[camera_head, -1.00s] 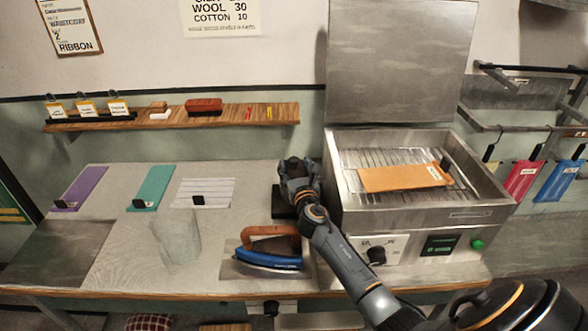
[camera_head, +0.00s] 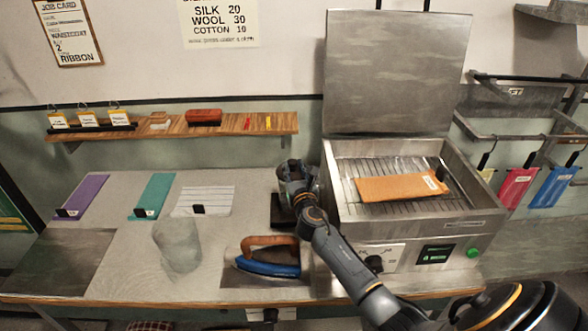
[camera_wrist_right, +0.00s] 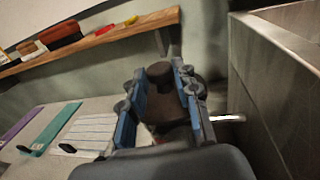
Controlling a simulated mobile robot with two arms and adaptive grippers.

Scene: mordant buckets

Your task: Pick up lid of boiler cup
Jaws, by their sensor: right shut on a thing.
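My right gripper (camera_head: 291,170) is above the dark base (camera_head: 283,212) of the boiler cup, just left of the steel box. In the right wrist view, the blue-padded fingers of this gripper (camera_wrist_right: 163,95) are closed around a dark brown piece, which appears to be the lid (camera_wrist_right: 162,106) of the boiler cup. The fingers hide much of it. A short pale bar, perhaps a handle, sticks out to the right below the fingers. I cannot tell whether the lid is clear of the cup. My left gripper is not in view.
The open steel box (camera_head: 470,215) with a rack and orange cloth (camera_head: 402,187) stands close on the right. The blue iron (camera_head: 268,262) is in front. A translucent grey shape (camera_head: 178,246) and cloth strips lie left. A wooden shelf (camera_head: 170,124) runs behind.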

